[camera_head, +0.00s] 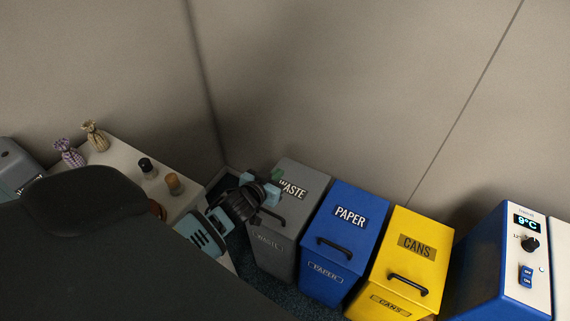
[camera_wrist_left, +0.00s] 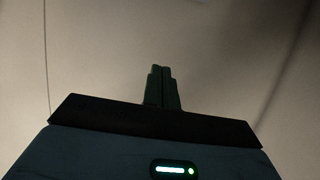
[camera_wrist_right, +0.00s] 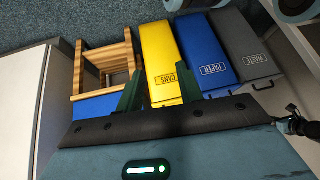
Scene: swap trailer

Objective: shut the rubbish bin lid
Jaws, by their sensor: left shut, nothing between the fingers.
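The grey waste bin (camera_head: 305,172) stands in the corner by the wall; its lid looks flat and down, level with the lids beside it. Its handle is at the front edge. The grey lid also shows in the right wrist view (camera_wrist_right: 240,30). My left gripper (camera_head: 274,186) is shut and empty at the left part of this lid, partly covering its label; I cannot tell whether it touches. In the left wrist view its fingers (camera_wrist_left: 161,73) are together against bare wall. My right gripper (camera_wrist_right: 160,86) is open and empty, its fingers wide apart.
Right of the waste bin stand the blue paper bin (camera_head: 358,199) and the yellow cans bin (camera_head: 424,231), lids down. A blue-and-white cooler (camera_head: 503,275) is farther right. A counter (camera_head: 120,153) on the left holds two pouches and two small jars.

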